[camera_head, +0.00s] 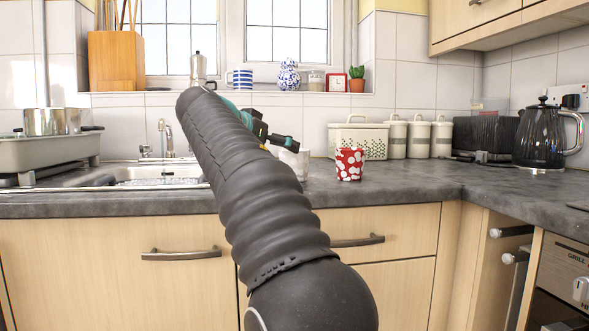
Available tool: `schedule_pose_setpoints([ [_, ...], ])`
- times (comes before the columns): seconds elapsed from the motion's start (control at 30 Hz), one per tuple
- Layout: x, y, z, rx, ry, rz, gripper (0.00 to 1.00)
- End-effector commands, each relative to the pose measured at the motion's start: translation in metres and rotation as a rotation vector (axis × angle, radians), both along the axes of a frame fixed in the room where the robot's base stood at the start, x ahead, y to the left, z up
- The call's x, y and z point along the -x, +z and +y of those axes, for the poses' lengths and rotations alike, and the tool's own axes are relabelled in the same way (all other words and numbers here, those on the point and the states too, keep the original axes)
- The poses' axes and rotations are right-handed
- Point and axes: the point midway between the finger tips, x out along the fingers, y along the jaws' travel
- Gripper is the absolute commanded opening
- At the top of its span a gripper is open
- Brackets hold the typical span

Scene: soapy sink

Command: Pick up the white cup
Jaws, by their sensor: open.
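The white cup (297,163) stands on the dark worktop right of the sink, its left part hidden behind my arm. A red cup with white spots (349,163) stands just right of it. My gripper (285,143), dark with teal parts, shows past the far end of my arm, just above the white cup's rim in the picture. It is open. Part of it is hidden by my arm, and I cannot tell whether it touches the cup.
The sink (157,182) and a grey dish rack (45,152) with a metal pot lie to the left. A white bread bin (357,141), canisters (418,137), a black toaster (485,133) and a kettle (541,137) line the back right. The front right worktop (410,187) is clear.

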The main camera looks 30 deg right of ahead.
Motion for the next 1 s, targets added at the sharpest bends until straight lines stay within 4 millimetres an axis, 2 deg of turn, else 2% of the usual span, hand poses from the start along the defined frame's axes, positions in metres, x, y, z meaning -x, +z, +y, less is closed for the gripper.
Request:
schedule_pose_setpoints([
  [0.1,-0.006,-0.004,-0.011,0.0,0.0,0.0,1.0],
  [0.37,-0.01,-0.009,-0.022,0.0,0.0,0.0,1.0],
  [0.7,-0.026,-0.022,-0.058,0.0,0.0,0.001,1.0],
  [0.93,-0.028,-0.023,-0.06,0.0,0.002,0.0,1.0],
  [0.97,-0.028,-0.023,-0.06,0.0,0.002,0.0,0.95],
  [1.0,-0.028,-0.023,-0.059,0.0,0.002,0.0,0.85],
])
